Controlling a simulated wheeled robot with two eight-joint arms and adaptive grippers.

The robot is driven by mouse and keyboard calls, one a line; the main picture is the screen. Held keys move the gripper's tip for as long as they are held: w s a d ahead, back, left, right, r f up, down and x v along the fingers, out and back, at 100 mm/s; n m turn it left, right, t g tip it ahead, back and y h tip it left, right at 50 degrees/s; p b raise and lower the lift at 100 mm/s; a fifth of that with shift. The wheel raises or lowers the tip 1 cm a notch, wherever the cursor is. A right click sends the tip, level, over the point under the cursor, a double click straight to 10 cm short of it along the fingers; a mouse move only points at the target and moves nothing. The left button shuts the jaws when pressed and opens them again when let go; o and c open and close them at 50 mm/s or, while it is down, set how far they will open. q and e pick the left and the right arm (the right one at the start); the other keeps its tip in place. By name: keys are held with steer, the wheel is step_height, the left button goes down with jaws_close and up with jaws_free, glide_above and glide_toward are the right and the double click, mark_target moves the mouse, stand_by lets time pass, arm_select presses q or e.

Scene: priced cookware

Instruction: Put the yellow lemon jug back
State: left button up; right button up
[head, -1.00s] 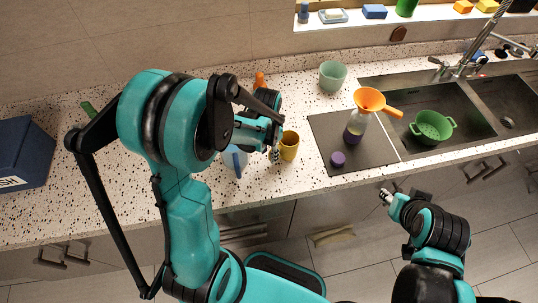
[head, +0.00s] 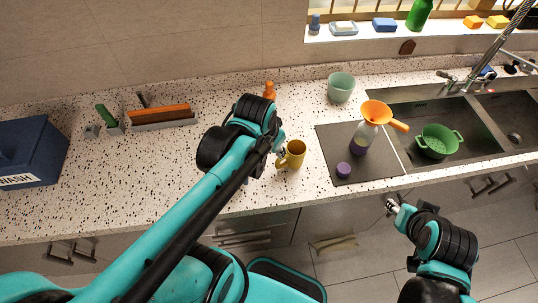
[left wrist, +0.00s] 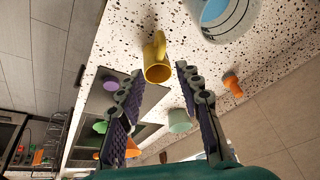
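The yellow jug (head: 294,155) stands upright on the speckled counter, left of the dark mat, its handle toward the left. In the left wrist view the jug (left wrist: 157,66) lies just ahead, between and beyond the fingertips. My left gripper (left wrist: 160,74) is open, with nothing between its fingers. In the head view my left gripper (head: 279,148) is beside the jug's left side, partly hidden by my arm; whether it touches the jug is unclear. My right gripper (head: 391,206) is in front of the counter, away from the jug; its fingers are too small to read.
A pale green cup (head: 340,88) and orange bottle (head: 269,91) stand behind. A blue-and-white vessel (left wrist: 222,14) is near the jug. The sink holds a green colander (head: 437,141).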

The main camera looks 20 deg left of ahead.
arm_select(q)
steer(key=shift+s+d+r+n+t, duration=0.15)
steer(key=shift+s+r+n+t, duration=0.2)
steer(key=shift+s+t, duration=0.3)
steer(key=shift+s+d+r+n+t, duration=0.1)
steer(key=shift+s+r+n+t, duration=0.15)
steer(key=shift+s+n+t, duration=0.35)
steer(key=shift+s+d+r+n+t, duration=0.15)
steer(key=shift+s+r+n+t, duration=0.15)
steer(key=shift+s, duration=0.5)
